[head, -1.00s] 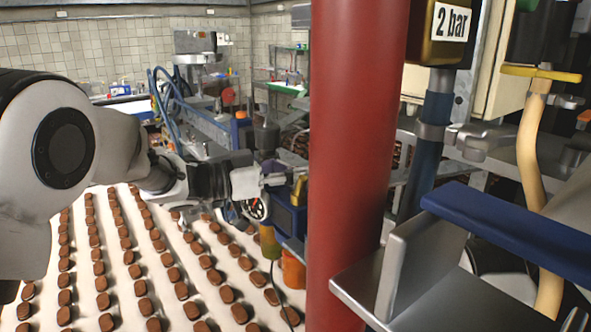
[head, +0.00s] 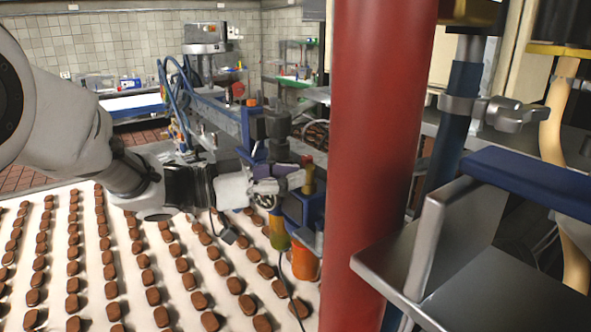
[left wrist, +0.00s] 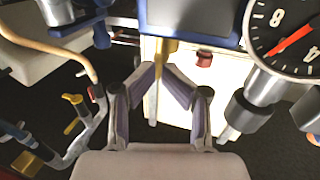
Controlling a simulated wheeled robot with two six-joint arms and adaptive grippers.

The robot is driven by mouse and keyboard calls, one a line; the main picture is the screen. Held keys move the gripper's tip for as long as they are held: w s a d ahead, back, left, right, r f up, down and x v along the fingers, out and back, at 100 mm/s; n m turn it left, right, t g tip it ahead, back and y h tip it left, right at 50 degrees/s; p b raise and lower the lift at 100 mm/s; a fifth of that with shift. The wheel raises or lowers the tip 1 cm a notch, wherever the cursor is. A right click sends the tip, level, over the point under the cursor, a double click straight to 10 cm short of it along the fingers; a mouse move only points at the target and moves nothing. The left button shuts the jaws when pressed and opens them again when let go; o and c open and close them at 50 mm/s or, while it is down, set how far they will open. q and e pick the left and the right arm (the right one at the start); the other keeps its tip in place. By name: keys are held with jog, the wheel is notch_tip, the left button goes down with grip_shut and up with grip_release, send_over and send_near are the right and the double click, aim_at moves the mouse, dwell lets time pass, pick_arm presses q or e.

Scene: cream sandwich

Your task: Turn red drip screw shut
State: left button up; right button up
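A small red knob (left wrist: 204,58), which looks like the red drip screw, shows in the left wrist view. It is just right of and beyond my left fingertips, apart from them. I cannot make it out in the head view. My left gripper (left wrist: 160,75) has its fingers drawn toward each other, with a narrow gap between the tips. A yellowish rod shows in and behind this gap; I cannot tell whether the fingers touch it. In the head view my left gripper (head: 285,183) is at the brass and blue fitting, left of the red column. My right gripper is not in view.
A thick red column (head: 378,150) stands right of the gripper. A pressure gauge (left wrist: 290,38) is close at the right in the wrist view. Rows of brown biscuits lie on the white belt (head: 60,262) below. Metal plates and a blue bar (head: 530,180) fill the right.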

pick_arm(q)
jog(key=shift+s+a+r, duration=0.15)
jog(key=shift+s+r, duration=0.05)
jog(key=shift+s, duration=0.85)
jog(key=shift+a, duration=0.1)
jog(key=v, duration=1.1)
jog(key=shift+a, duration=0.4)
